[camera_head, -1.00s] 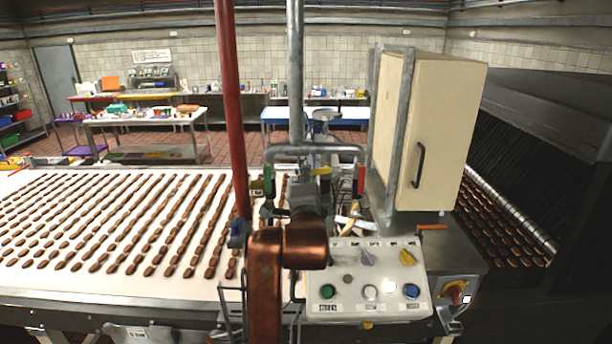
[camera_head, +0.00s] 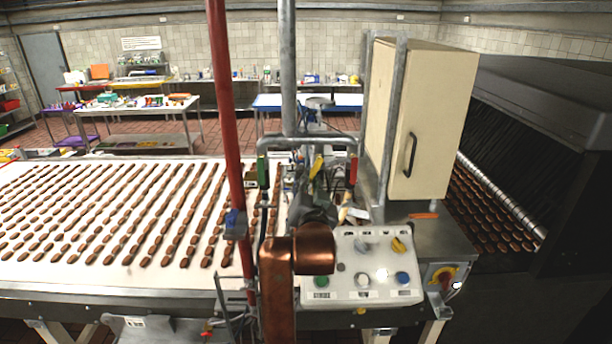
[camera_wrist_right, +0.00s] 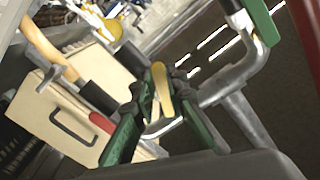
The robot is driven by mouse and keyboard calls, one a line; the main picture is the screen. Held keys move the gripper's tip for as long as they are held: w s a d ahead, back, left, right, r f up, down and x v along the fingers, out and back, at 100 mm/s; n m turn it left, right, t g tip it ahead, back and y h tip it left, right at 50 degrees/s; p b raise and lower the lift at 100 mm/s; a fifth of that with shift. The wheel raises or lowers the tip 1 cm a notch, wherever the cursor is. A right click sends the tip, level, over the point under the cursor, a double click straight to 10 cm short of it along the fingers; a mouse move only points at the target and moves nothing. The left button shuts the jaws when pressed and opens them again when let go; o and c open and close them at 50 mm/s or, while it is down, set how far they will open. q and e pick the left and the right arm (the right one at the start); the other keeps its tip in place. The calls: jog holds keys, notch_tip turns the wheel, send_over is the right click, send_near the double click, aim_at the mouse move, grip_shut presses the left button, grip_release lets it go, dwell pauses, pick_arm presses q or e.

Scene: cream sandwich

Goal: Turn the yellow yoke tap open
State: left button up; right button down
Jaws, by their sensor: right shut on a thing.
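The yellow yoke tap handle (camera_head: 317,167) sits on the grey pipework below the horizontal pipe, between a green handle (camera_head: 263,172) and a red handle (camera_head: 353,170). It stands tilted, nearer upright than sideways. In the right wrist view the yellow handle (camera_wrist_right: 161,88) lies between the fingertips of my right gripper (camera_wrist_right: 160,100). In the head view my right gripper (camera_head: 314,190) is mostly hidden behind its own wrist, just below the tap. It is shut on the yellow handle. My left gripper is not in view.
A white button panel (camera_head: 350,284) is close right of my right arm. A cream cabinet (camera_head: 437,110) stands behind it. A red pipe (camera_head: 228,110) rises on the left, beside the white conveyor (camera_head: 60,262) with rows of brown biscuits. The red handle (camera_wrist_right: 101,122) is near my fingers.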

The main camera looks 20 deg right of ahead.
jog(key=n, duration=0.1)
jog(key=d+n+p, duration=0.1)
jog(key=n, duration=0.1)
jog(key=d+n+p, duration=0.1)
jog(key=n, duration=0.1)
jog(key=shift+s+d+f, duration=0.1)
jog(key=shift+s+f, duration=0.2)
jog(key=shift+f, duration=0.05)
dwell(0.4)
jog(key=c, duration=1.9)
grip_release()
jog(key=shift+s+r, duration=0.1)
jog(key=shift+s, duration=0.05)
jog(key=shift+c, duration=0.2)
jog(key=shift+r, duration=0.1)
notch_tip(320, 180, up, 10)
jog(key=shift+f, duration=0.1)
